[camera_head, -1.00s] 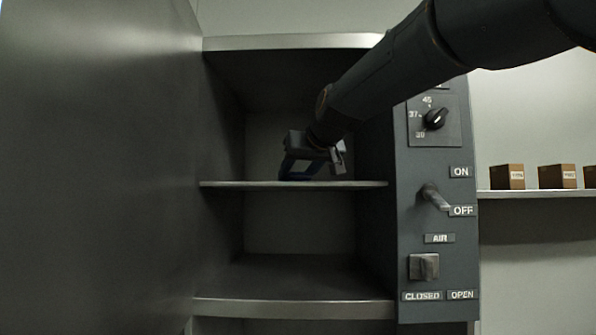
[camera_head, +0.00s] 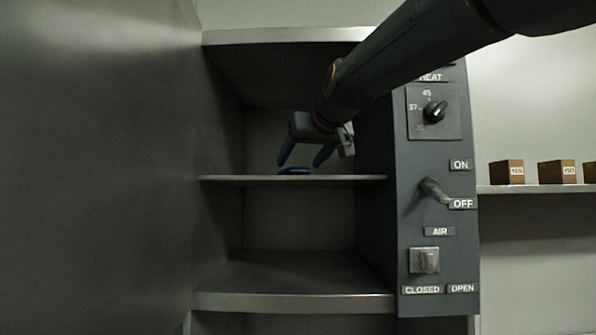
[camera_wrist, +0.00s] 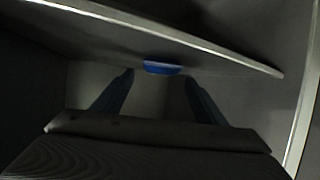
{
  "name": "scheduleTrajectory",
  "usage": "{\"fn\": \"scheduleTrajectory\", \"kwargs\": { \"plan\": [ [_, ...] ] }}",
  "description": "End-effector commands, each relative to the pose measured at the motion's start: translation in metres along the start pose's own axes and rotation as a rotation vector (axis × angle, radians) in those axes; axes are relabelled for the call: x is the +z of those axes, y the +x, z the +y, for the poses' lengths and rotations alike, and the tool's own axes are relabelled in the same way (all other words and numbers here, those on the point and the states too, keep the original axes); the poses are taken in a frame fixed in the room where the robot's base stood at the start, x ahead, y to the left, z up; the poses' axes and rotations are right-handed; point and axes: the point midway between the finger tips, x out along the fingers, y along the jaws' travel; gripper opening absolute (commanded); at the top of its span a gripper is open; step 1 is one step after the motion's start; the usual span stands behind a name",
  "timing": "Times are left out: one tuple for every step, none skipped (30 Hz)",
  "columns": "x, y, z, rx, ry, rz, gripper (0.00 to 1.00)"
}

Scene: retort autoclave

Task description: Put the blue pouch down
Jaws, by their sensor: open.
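The blue pouch (camera_head: 294,171) lies on the middle shelf (camera_head: 330,179) inside the autoclave chamber. It also shows in the wrist view (camera_wrist: 163,68), ahead of and between my fingertips. My gripper (camera_head: 302,163) is open, its two blue fingers spread above the pouch and apart from it. In the wrist view the two fingers (camera_wrist: 158,76) are wide apart with nothing held between them.
The control panel (camera_head: 437,220) with a dial, a lever and a square knob stands right of the chamber. A large grey panel (camera_head: 95,170) fills the left. The lower shelf (camera_head: 300,302) is bare. Brown boxes (camera_head: 556,172) sit on a wall shelf at right.

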Motion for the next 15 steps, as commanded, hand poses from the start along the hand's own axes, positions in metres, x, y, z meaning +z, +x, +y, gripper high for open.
{"fn": "scheduleTrajectory", "kwargs": {
  "plan": [
    [0.001,-0.011,0.001,0.001,-0.001,0.003,0.65],
    [0.001,-0.018,0.000,0.001,-0.001,0.004,0.65],
    [0.002,-0.026,0.000,0.000,-0.001,0.003,0.65],
    [0.001,-0.032,0.000,0.000,-0.001,0.004,0.65],
    [0.001,-0.038,0.000,0.000,-0.001,0.003,0.65],
    [0.001,-0.045,0.000,0.000,0.000,0.003,0.65],
    [0.001,-0.051,0.000,0.000,0.000,0.003,0.65],
    [0.002,-0.055,0.000,0.000,0.000,0.002,0.65],
    [0.001,-0.061,0.000,0.000,0.000,0.002,0.65],
    [0.001,-0.065,0.001,0.000,0.001,0.002,0.65],
    [0.001,-0.068,0.001,0.000,0.001,0.002,0.65],
    [0.001,-0.072,0.001,0.000,0.001,0.000,0.65],
    [0.001,-0.074,0.001,0.000,0.001,0.000,0.65],
    [0.001,-0.076,0.000,0.000,0.001,0.000,0.65],
    [0.001,-0.079,0.000,0.000,0.001,0.000,0.65]
  ]
}}
